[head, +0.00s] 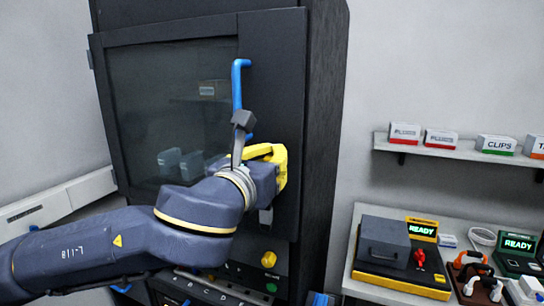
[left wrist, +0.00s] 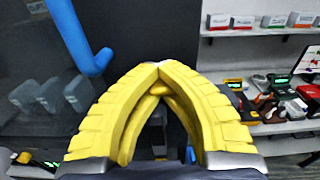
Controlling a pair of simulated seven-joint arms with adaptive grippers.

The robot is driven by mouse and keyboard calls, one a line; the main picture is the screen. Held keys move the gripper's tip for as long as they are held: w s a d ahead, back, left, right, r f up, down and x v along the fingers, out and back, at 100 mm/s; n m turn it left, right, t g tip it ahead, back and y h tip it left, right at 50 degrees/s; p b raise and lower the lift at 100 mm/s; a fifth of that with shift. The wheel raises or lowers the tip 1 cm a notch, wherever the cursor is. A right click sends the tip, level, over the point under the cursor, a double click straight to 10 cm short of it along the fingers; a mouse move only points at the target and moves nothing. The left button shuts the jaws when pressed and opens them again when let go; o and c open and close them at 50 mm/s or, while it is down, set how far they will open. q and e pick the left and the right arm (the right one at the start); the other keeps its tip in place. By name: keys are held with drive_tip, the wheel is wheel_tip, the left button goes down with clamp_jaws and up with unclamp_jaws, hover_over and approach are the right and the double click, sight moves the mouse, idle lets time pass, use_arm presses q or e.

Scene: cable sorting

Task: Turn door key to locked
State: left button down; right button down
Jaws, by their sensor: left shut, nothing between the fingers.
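The dark cabinet door (head: 165,100) is closed, with a glass pane and a blue handle (head: 237,85). The handle also shows at the upper left of the left wrist view (left wrist: 85,45). My left gripper (head: 279,165) has yellow fingers and is just right of and below the handle, in front of the door's right-hand frame. In the left wrist view its fingertips (left wrist: 158,68) meet, with nothing held. A small pale plate (head: 265,216) shows just below the gripper. I cannot make out the key; the gripper and arm cover part of the frame. My right gripper is not in view.
At right, a wall shelf (head: 450,150) holds several small boxes. Below it, a bench (head: 352,270) carries devices with READY screens. Bare wall separates the cabinet from the shelf.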

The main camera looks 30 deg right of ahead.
use_arm(q)
drive_tip(key=shift+s+d+r, duration=0.1)
drive_tip(key=shift+s+r, duration=0.1)
drive_tip(key=shift+s, duration=0.05)
drive_tip(key=n, duration=0.6)
drive_tip(key=shift+r+n, duration=0.1)
drive_tip(key=shift+n, duration=0.3)
drive_tip(key=c, duration=1.9)
unclamp_jaws()
drive_tip(key=shift+s, duration=0.1)
drive_tip(key=o, duration=0.8)
drive_tip(key=shift+w+f, duration=0.2)
drive_tip(key=shift+w, duration=0.05)
drive_tip(key=v, duration=1.2)
drive_tip(key=shift+o, duration=0.3)
